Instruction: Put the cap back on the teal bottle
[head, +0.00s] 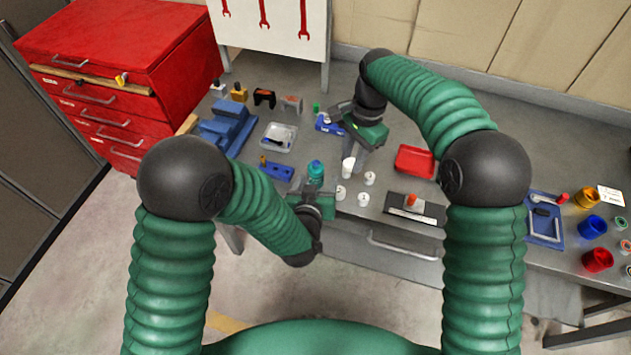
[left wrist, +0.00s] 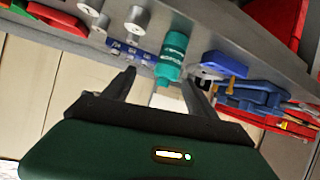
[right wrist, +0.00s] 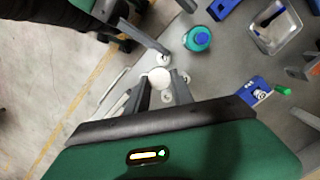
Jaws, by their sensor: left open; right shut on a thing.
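The teal bottle (head: 316,172) stands upright on the grey bench; it also shows in the left wrist view (left wrist: 172,58) and from above in the right wrist view (right wrist: 198,38). My left gripper (head: 314,194) is open, low at the bottle's near side. In the left wrist view the bottle stands just beyond the fingertips (left wrist: 158,82); contact cannot be told. My right gripper (head: 351,160) is shut on a white round piece, seemingly the cap (head: 348,167), to the right of the bottle. That white piece sits between the fingertips in the right wrist view (right wrist: 160,78).
Several small white pieces (head: 370,178) stand right of the bottle. A blue block (head: 277,170) and a clear tray (head: 279,137) lie to its left. A blue vise (head: 225,128), a red tray (head: 414,161) and a dark plate (head: 414,208) are farther out.

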